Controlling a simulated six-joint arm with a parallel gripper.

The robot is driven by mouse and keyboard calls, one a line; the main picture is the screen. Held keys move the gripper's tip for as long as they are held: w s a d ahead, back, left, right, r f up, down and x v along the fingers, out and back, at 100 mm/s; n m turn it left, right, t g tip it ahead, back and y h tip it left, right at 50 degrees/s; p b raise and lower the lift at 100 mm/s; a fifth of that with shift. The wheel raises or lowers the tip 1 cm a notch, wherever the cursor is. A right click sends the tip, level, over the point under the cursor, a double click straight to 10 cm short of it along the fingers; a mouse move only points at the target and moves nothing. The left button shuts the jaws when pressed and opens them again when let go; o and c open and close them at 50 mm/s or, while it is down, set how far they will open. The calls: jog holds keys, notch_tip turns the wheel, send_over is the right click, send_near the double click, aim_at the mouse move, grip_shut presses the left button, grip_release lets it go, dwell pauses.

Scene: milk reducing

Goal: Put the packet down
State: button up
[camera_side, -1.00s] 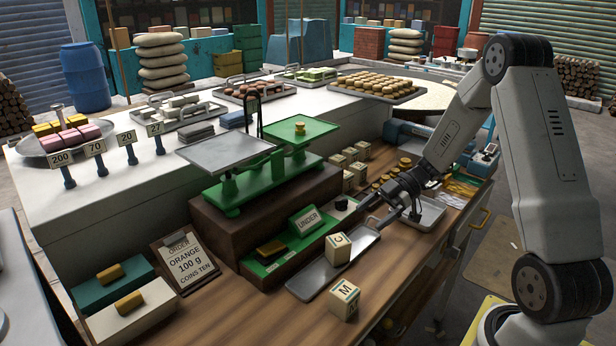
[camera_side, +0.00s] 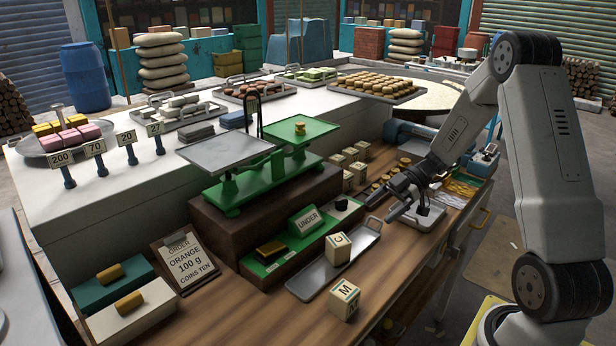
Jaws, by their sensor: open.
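A cream cube-shaped packet marked C (camera_side: 338,248) stands on a long grey metal tray (camera_side: 318,278). A similar cube marked M (camera_side: 344,299) stands on the wooden bench just in front of the tray. My gripper (camera_side: 387,203) is open and empty, with its dark fingers pointing left. It is above and behind the far end of the tray, apart from both cubes. Several more cream cubes (camera_side: 357,173) stand beside the scale. I cannot tell which cube is the task's packet.
A green balance scale (camera_side: 262,182) stands on a brown plinth, its near-left pan empty. A green rack with an UNDER sign (camera_side: 305,220) lies left of the tray. An order board (camera_side: 182,262) and two lidded boxes (camera_side: 133,310) are at front left. Bare bench lies right of the tray.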

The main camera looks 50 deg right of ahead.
jog(key=s+a+m+g+h, duration=0.1)
jog(key=a+m+h, duration=0.1)
jog(key=a, duration=0.1)
jog(key=s+a+f+m+g+h, duration=0.1)
jog(key=s+a+m+g+h, duration=0.1)
jog(key=a, duration=0.1)
jog(key=s+a+f+m+g+h, duration=0.1)
jog(key=a+m+g+h, duration=0.1)
jog(key=a, duration=0.1)
jog(key=shift+s+a+m, duration=0.15)
jog(key=shift+s+m, duration=0.2)
jog(key=shift+m, duration=0.05)
jog(key=shift+s+a+m+h, duration=0.55)
jog(key=shift+a+m+h, duration=0.25)
jog(key=shift+m+h, duration=0.3)
jog(key=shift+s+a+r+m+t+h, duration=0.2)
jog(key=shift+a+m+t+h, duration=0.35)
jog(key=shift+a+m, duration=0.2)
jog(key=shift+s+a+r+m+t+h, duration=0.1)
jog(key=shift+a+r+m+t+h, duration=0.1)
jog(key=shift+a+m+t+h, duration=0.45)
jog(key=shift+s+a+r+m+t+h, duration=0.2)
jog(key=shift+a+m+t+h, duration=0.15)
jog(key=shift+a+m, duration=0.5)
